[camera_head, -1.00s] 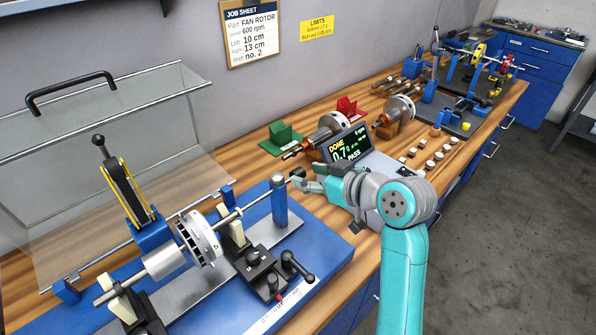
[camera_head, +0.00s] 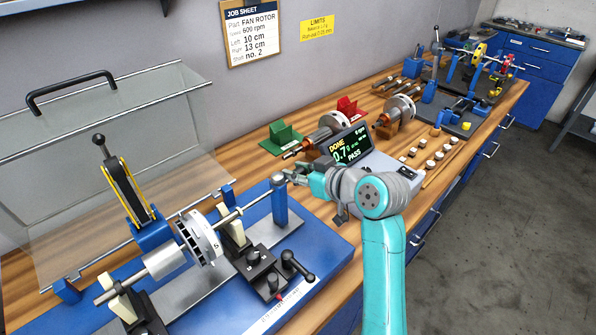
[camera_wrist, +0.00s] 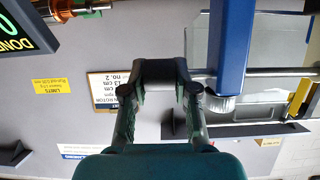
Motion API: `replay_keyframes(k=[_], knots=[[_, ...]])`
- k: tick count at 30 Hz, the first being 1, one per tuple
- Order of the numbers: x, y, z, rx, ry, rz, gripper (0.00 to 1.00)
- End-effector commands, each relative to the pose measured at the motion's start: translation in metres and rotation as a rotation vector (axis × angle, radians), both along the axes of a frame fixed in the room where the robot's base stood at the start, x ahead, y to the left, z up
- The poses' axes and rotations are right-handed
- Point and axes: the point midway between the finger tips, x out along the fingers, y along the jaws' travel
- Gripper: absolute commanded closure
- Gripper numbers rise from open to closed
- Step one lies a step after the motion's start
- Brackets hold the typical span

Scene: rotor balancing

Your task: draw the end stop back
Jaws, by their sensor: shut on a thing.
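The end stop is a blue post (camera_head: 279,202) at the right end of the blue balancing bed, with a thin rod through its top. The same blue post shows in the wrist view (camera_wrist: 234,45). My gripper (camera_head: 290,176) is at the outer end of that rod and shut on the end stop's knob, which the fingers mostly hide. In the wrist view my gripper (camera_wrist: 160,72) has its fingertips around a dark piece in line with the rod. The rotor (camera_head: 200,238) lies on the bed to the left of the post, its shaft pointing toward the post.
A display box (camera_head: 347,145) stands close behind my gripper. A clear guard (camera_head: 110,150) with a black handle is raised at the back left. A black lever (camera_head: 290,265) stands at the bed's front. Small weights (camera_head: 438,156) lie on the wood to the right.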

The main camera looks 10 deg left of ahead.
Motion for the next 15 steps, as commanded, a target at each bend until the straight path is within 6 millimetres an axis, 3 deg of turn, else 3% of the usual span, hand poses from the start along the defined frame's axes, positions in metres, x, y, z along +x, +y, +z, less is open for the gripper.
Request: replay_keyframes(k=[5,15], knots=[[0.004,-0.003,0.0,0.0,0.001,-0.001,1.0],[0.047,-0.037,0.0,0.001,0.001,-0.003,1.0]])
